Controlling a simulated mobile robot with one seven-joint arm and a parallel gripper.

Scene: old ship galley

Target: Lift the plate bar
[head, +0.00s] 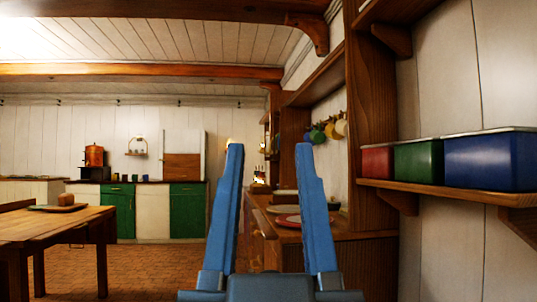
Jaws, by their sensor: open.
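My gripper (269,148) is in the middle of the head view, with two long blue fingers pointing up and forward. The fingers are wide apart, with nothing between them. I cannot clearly make out a plate bar. Two plates or flat dishes (285,209) lie on the wooden counter (352,221) beyond the fingers, partly hidden by the right finger. Wooden shelving (316,84) rises above that counter, with several colored mugs (340,127) hanging under it.
A shelf (437,192) at the right holds red, green and blue boxes (490,162) and juts out close by. A wooden table (60,225) stands at the left. Green and white cabinets (187,210) line the far wall. Tiled floor (160,268) between is clear.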

